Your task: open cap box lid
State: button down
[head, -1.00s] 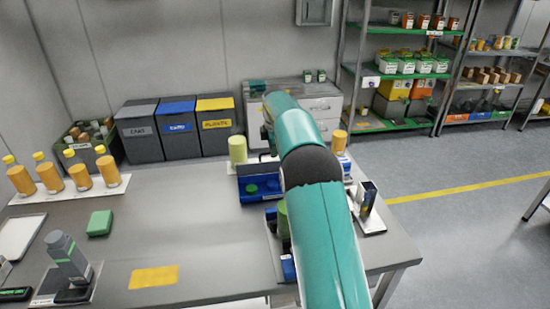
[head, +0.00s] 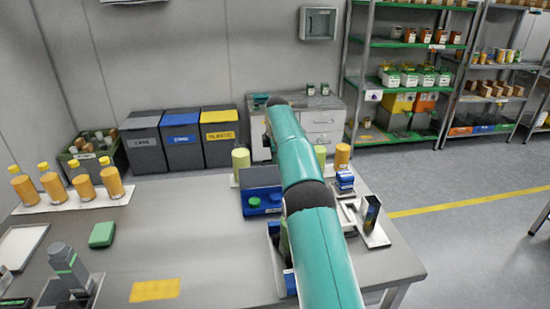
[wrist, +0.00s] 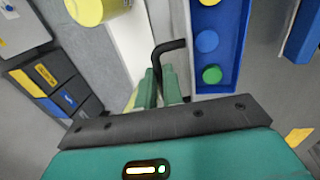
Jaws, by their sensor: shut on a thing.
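The cap box (head: 263,211) is a blue tray on the table, with its inside exposed and green caps (head: 254,201) in it. Its grey lid (head: 260,177) stands raised at the back of the box. In the wrist view the box (wrist: 234,60) lies just right of my gripper (wrist: 160,84), with a blue cap (wrist: 207,41) and a green cap (wrist: 212,74) inside. My gripper is shut on a bent black handle (wrist: 171,46) beside the box's edge. In the head view my arm hides the gripper and handle.
A yellow-green cylinder (head: 241,164) stands behind the box. Orange bottles (head: 53,186) stand on a white strip at left. A green block (head: 103,234) and a yellow mat (head: 155,290) lie on the table. The table between them and the box is clear.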

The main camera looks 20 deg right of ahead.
aim_at(276, 177)
jog(key=shift+f, duration=0.25)
jog(key=c, duration=1.5)
grip_release()
jog(key=shift+r, duration=0.15)
jog(key=r, duration=0.2)
jog(key=s+r, duration=0.1)
jog(key=r, duration=0.4)
jog(key=shift+s+a+r, duration=0.15)
jog(key=shift+s+r, duration=0.05)
jog(key=shift+s, duration=0.05)
